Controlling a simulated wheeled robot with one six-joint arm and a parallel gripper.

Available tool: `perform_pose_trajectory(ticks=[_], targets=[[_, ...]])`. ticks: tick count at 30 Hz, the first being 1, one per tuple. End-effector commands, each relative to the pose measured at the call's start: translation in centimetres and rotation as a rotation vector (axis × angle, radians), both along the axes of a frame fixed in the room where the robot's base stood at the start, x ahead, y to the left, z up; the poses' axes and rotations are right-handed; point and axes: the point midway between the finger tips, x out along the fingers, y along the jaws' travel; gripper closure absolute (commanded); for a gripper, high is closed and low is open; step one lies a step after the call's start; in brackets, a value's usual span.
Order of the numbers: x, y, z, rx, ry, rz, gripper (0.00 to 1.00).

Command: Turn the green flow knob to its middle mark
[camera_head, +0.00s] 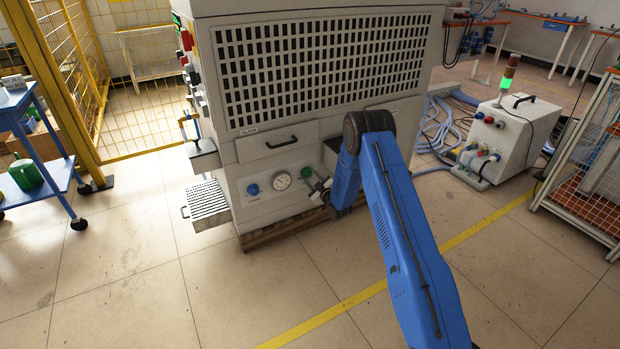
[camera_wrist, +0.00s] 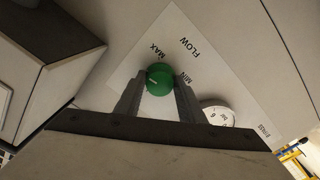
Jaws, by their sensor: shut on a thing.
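The green flow knob (camera_wrist: 161,78) sits on a white label plate marked FLOW, MAX and MIN on the machine front. My gripper (camera_wrist: 158,86) has one finger on each side of the knob and is shut on it. A small pale line shows on the left part of the knob's face; I cannot tell exactly which mark it points at. In the head view, the green knob (camera_head: 307,172) is at the low front of the machine, right of the gauge, with my gripper (camera_head: 318,187) against it.
A round gauge (camera_head: 282,180) and a blue knob (camera_head: 253,190) lie left of the green knob. A drawer front with a black handle (camera_head: 282,143) is above them. A perforated step (camera_head: 208,200) juts out at the machine's left. The floor in front is clear.

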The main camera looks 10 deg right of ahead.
Motion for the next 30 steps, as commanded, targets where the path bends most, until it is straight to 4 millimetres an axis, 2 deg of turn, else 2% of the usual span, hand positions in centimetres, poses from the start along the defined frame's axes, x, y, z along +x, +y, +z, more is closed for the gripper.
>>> perform_pose_trajectory(ticks=[30], targets=[[-0.07,-0.01,0.07,-0.915,-0.295,0.003,0.87]])
